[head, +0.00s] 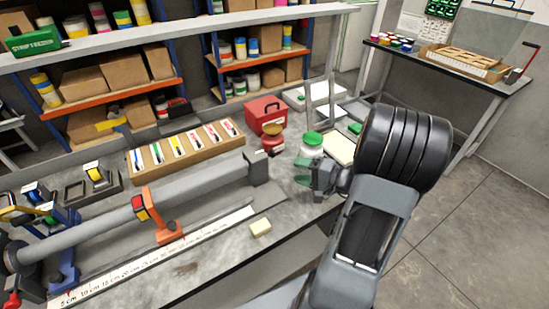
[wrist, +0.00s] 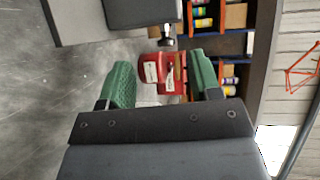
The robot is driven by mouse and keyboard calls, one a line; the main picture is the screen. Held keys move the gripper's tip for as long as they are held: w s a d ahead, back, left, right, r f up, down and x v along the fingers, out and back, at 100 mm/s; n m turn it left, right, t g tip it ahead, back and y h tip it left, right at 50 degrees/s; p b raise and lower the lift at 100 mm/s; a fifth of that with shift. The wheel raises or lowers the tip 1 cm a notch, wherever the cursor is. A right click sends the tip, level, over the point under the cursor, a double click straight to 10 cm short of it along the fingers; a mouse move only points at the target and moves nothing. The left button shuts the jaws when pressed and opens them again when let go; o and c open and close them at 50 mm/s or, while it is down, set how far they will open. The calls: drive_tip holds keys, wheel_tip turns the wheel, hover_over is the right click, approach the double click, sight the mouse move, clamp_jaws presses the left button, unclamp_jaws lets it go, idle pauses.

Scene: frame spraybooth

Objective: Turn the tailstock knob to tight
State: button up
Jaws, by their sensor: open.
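The tailstock appears to be the grey block (head: 257,167) at the right end of the long grey bar (head: 190,185) on the bench. No knob can be made out on it in the head view. In the wrist view a grey block (wrist: 115,15) fills the top, with a small dark knob-like part (wrist: 167,42) by its lower right corner. My gripper (head: 302,172) is right of the grey block, apart from it. In the wrist view my gripper (wrist: 163,72) has its two green fingers apart, with nothing held between them. The knob-like part lies beyond the fingertips.
An orange clamp (head: 158,220) holds the bar. Shelves (head: 130,90) stand behind.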

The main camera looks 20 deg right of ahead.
sight(274, 154)
drive_tip(key=w+a+p, duration=0.1)
drive_tip(key=w, duration=0.3)
drive_tip(key=w+a+f+m+t+h+p, duration=0.1)
drive_tip(key=w, duration=0.3)
drive_tip(key=w+a+f+t+p, duration=0.1)
drive_tip(key=w, duration=0.3)
drive_tip(key=shift+a+m, duration=0.2)
drive_tip(key=shift+m, duration=0.1)
drive_tip(key=c, duration=0.9)
drive_tip(key=shift+h, duration=0.3)
drive_tip(key=shift+r, duration=0.1)
